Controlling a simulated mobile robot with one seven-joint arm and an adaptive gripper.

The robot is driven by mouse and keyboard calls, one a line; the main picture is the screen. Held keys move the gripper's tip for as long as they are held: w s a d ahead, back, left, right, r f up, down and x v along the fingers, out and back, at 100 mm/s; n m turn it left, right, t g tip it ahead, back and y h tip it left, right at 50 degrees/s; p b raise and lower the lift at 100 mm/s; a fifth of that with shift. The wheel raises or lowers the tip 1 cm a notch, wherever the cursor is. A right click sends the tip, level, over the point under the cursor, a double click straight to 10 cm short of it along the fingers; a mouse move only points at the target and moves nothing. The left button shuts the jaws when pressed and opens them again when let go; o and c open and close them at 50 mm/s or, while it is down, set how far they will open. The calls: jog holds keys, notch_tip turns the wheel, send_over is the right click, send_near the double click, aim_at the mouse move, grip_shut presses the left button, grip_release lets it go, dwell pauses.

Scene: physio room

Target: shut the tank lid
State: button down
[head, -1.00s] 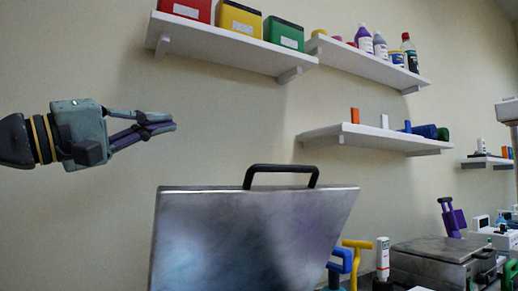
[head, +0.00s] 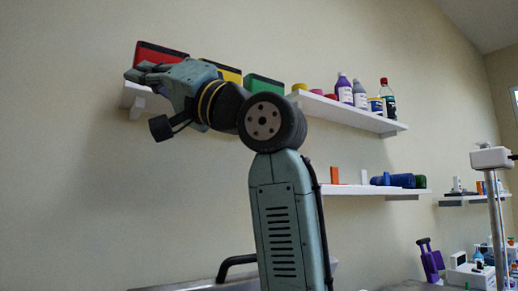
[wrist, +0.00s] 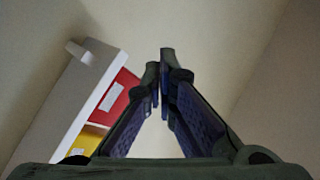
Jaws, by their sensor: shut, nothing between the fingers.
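The tank lid (head: 188,286) stands raised at the bottom of the head view. Only its grey metal top edge and black handle (head: 234,262) show there, partly hidden behind my arm. The tank under it is out of view. My gripper (head: 143,72) is high above the lid and to its left, in front of the upper shelf, pointing left. Its fingers are shut with nothing between them. The wrist view shows the fingertips (wrist: 160,75) together and no part of the lid.
The upper shelf (head: 310,105) holds red (head: 158,53), yellow and green boxes, with bottles farther right. The red box also shows beside my fingers in the wrist view (wrist: 120,92). A lower shelf (head: 375,190) is at right. A metal pole (head: 498,220) stands at far right.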

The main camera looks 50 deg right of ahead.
jog(key=s+d+f+g+h+p, duration=0.4)
jog(key=s+d+f+g+h, duration=0.7)
jog(key=s+d+f, duration=0.45)
jog(key=shift+m, duration=0.3)
jog(key=x, duration=0.3)
jog(key=p+x, duration=0.1)
jog(key=x, duration=0.7)
jog(key=shift+d+f+p, duration=0.15)
jog(key=shift+d+p, duration=0.2)
jog(key=shift+d, duration=0.05)
jog(key=shift+w+d+f, duration=0.15)
jog(key=shift+w+f, duration=0.25)
jog(key=shift+f, duration=0.05)
jog(key=shift+s+a+f+p, duration=0.2)
jog(key=shift+s+f, duration=0.15)
jog(key=shift+s, duration=0.15)
jog(key=shift+s+a+f+p, duration=0.2)
jog(key=shift+s+f, duration=0.15)
jog(key=shift+s, duration=0.15)
jog(key=shift+s+f, duration=0.2)
jog(key=shift+s, duration=0.05)
jog(key=shift+s+a+f, duration=0.1)
jog(key=shift+a+f, duration=0.05)
jog(key=shift+f, duration=0.15)
